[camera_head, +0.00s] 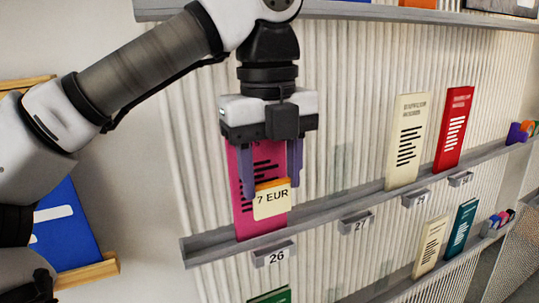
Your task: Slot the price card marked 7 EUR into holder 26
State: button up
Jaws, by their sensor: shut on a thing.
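The price card marked 7 EUR (272,202) is cream with an orange top edge. My gripper (271,176) points down with its two purple fingers on either side of the card's top and is shut on it. The card is upright in front of a pink leaflet (243,212) on the shelf. The gripper and card hide part of the pink leaflet.
The grey shelf (318,222) runs up to the right, with holder 27 (357,222) farther along it. A cream leaflet (407,140) and a red leaflet (454,128) stand there. A lower shelf holds more leaflets. The shelf above holder 27 is bare.

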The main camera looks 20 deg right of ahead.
aim_at(273, 215)
jog(key=shift+s+f, duration=0.2)
jog(key=shift+f, duration=2.3)
jog(key=shift+f, duration=0.15)
jog(key=shift+s, duration=0.1)
jog(key=o, duration=1.5)
jog(key=shift+w+r, duration=0.15)
jog(key=shift+r, duration=1.25)
jog(key=shift+w+r, duration=0.15)
jog(key=shift+r, duration=1.25)
jog(key=s+r, duration=0.1)
jog(key=s, duration=0.6)
jog(key=shift+r, duration=0.25)
jog(key=shift+d, duration=0.1)
